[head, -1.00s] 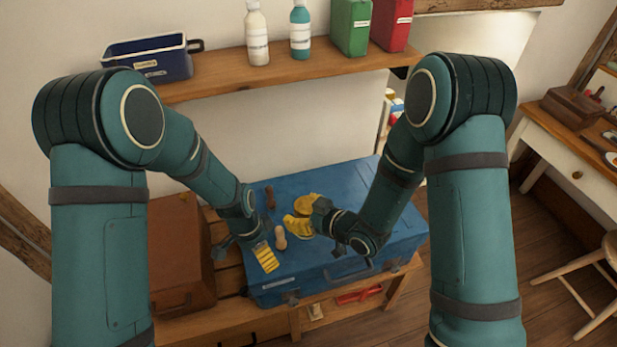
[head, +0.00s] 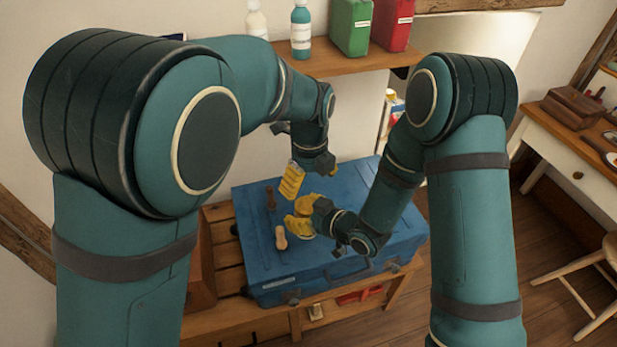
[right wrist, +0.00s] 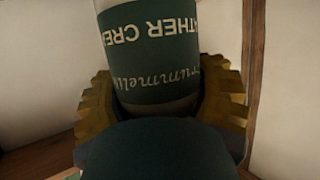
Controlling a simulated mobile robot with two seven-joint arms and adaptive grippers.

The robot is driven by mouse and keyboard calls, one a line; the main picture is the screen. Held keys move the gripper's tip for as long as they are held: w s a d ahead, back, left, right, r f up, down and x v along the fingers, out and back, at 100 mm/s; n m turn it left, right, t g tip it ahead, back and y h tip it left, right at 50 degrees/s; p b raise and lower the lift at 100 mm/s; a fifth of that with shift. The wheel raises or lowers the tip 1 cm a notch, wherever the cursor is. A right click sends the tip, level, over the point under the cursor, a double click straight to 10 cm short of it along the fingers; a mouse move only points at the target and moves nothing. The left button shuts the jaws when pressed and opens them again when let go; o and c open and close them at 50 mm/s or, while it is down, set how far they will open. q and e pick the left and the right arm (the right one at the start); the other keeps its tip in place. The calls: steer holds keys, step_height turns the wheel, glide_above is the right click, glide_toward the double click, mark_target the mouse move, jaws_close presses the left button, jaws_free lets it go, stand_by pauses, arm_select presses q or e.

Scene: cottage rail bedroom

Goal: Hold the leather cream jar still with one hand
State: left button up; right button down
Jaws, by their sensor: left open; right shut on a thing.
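The leather cream jar (right wrist: 155,50) fills the upper middle of the right wrist view, with its dark green label upside down in that picture. My right gripper (head: 302,214) is shut on it, with yellow ribbed fingers on both sides. In the head view this gripper is low over the blue case and largely hides the jar. My left gripper (head: 312,177) is open and empty. It hangs above the back part of the case, higher than the right gripper and apart from it.
The blue case (head: 345,195) lies on a slatted wooden bench. A pale wooden-handled item (head: 281,238) and a dark-handled one (head: 270,196) are on its left part. A shelf (head: 350,63) with bottles and canisters hangs behind. A brown case (head: 202,270) is left, partly hidden.

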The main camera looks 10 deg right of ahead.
mark_target(310, 203)
arm_select(q)
steer(key=shift+f, duration=3.6)
steer(key=c, duration=1.3)
steer(key=shift+c, duration=0.2)
steer(key=n, duration=0.3)
steer(key=shift+w+d+r+n, duration=0.1)
steer(key=shift+n, duration=0.2)
steer(key=o, duration=1)
steer(key=shift+o, duration=1)
